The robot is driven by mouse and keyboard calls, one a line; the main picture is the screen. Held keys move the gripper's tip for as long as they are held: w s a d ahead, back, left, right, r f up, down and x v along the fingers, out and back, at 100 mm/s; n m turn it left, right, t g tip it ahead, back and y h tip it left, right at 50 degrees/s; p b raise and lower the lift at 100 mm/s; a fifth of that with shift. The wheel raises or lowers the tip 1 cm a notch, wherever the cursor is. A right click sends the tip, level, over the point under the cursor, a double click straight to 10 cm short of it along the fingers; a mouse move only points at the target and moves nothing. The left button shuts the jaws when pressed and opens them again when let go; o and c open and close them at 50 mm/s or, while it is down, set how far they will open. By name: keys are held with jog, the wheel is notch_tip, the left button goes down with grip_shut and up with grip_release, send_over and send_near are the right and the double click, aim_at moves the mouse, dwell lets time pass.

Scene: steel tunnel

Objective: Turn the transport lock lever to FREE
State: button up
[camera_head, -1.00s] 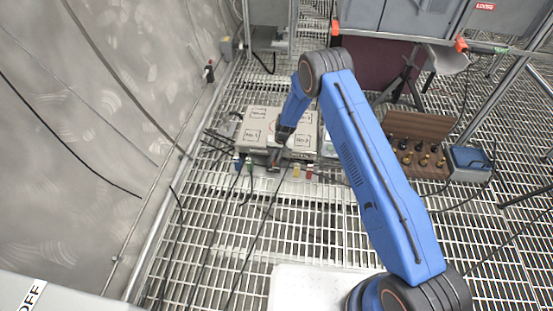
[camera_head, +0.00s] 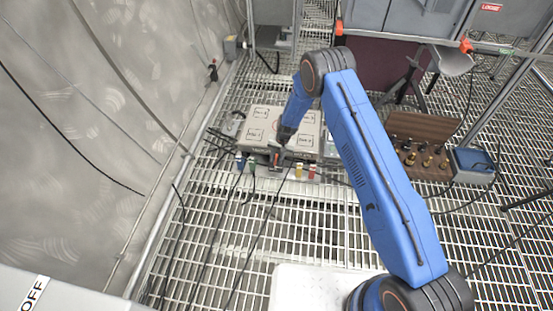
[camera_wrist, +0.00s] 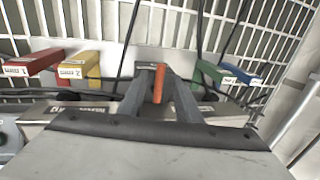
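An orange lever (camera_wrist: 160,83) stands upright in the middle of the wrist view, at the front edge of a grey box (camera_head: 262,114). My gripper (camera_wrist: 162,82) reaches down over the box, with one dark finger on each side of the lever. The fingers are close to it, but I cannot tell whether they touch it or grip it. In the head view my gripper (camera_head: 279,153) is small and partly hidden by the arm. No FREE mark can be read.
Red (camera_wrist: 32,62), yellow (camera_wrist: 80,66), green (camera_wrist: 211,75) and blue (camera_wrist: 244,75) labelled tabs stand on either side of the lever. Black cables run over the grated floor. A wooden rack (camera_head: 421,128) and a blue-grey box (camera_head: 472,163) stand to the right.

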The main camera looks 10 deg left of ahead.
jog(key=d+r, duration=0.1)
jog(key=r, duration=0.7)
jog(key=d+r, duration=0.2)
jog(key=r, duration=0.7)
jog(key=shift+d, duration=0.25)
jog(key=shift+s, duration=0.1)
